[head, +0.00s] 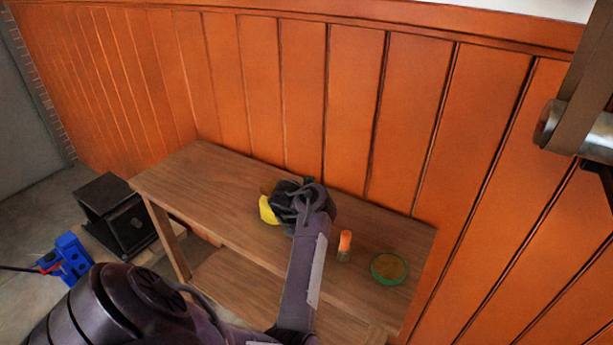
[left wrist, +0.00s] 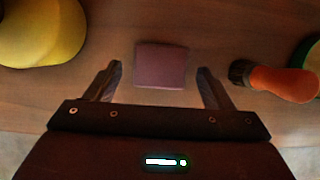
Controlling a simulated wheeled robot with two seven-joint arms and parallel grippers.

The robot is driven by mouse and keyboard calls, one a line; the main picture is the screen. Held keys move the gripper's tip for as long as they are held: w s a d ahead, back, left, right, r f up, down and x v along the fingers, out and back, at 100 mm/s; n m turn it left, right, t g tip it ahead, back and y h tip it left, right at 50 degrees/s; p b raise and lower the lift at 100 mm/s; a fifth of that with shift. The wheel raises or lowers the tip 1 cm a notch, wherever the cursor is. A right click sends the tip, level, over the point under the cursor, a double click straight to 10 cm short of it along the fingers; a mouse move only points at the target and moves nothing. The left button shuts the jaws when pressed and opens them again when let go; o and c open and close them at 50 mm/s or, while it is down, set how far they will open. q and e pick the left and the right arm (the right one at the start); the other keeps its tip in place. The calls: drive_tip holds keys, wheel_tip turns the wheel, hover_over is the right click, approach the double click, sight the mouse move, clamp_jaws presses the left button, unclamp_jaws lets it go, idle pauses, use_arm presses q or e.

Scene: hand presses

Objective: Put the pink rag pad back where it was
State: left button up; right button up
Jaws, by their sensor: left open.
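The pink rag pad (left wrist: 161,65) lies flat on the wooden table in the left wrist view. It is a small dull pink square. My left gripper (left wrist: 157,75) is open above the table, with one finger on each side of the pad and a gap on both sides. The pad sits between and slightly beyond the fingertips. In the head view my left gripper (head: 308,190) reaches over the table, and the arm and hand hide the pad. My right gripper is not in view.
On the wooden table (head: 190,177), a yellow object (head: 268,210) is left of my gripper. An orange panelled wall (head: 300,95) stands behind. The table's left part is clear.

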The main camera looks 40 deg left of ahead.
use_arm(q)
drive_tip(key=p+v, duration=0.8)
drive_tip(key=v, duration=0.3)
drive_tip(key=shift+p, duration=0.35)
